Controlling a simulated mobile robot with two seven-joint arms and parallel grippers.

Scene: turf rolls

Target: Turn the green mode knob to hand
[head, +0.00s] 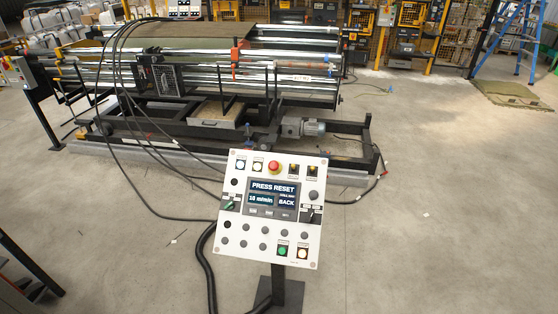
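The control panel (270,242) is a white tilted plate on a dark post, in the lower middle of the head view. The green mode knob (230,205) appears to be the small green handle at the panel's left side, left of the display. Its handle looks slanted; its label is too small to read, so I cannot tell its position. The display (273,196) reads "PRESS RESET", "10 m/min" and "BACK". Neither of my grippers is in view.
A red mushroom button (274,167) sits at the panel's top and a black knob (311,213) at its right. Black cables (205,262) hang left of the post. A roller machine (205,90) stands behind.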

